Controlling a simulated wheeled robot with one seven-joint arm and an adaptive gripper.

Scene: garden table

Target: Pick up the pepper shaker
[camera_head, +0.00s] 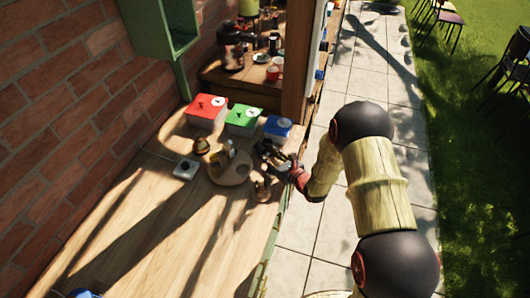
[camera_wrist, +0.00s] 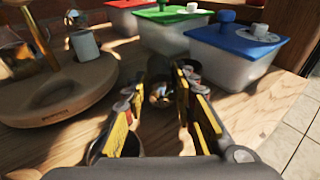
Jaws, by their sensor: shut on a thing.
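My gripper (camera_head: 278,160) is low over the right edge of the wooden table, just in front of the blue-lidded box. In the wrist view its yellow-and-black fingers (camera_wrist: 168,92) are closed in on a small, dark, partly shiny thing (camera_wrist: 160,95), which I take to be the pepper shaker. The fingers hide most of it, and I cannot tell whether it touches the table. A small brown item (camera_head: 262,188) stands just below my gripper in the head view.
A round wooden stand (camera_head: 231,172) with small items is left of my gripper. Red-lidded (camera_head: 206,108), green-lidded (camera_head: 243,120) and blue-lidded (camera_head: 278,128) boxes stand behind. A small white box (camera_head: 186,169) lies farther left.

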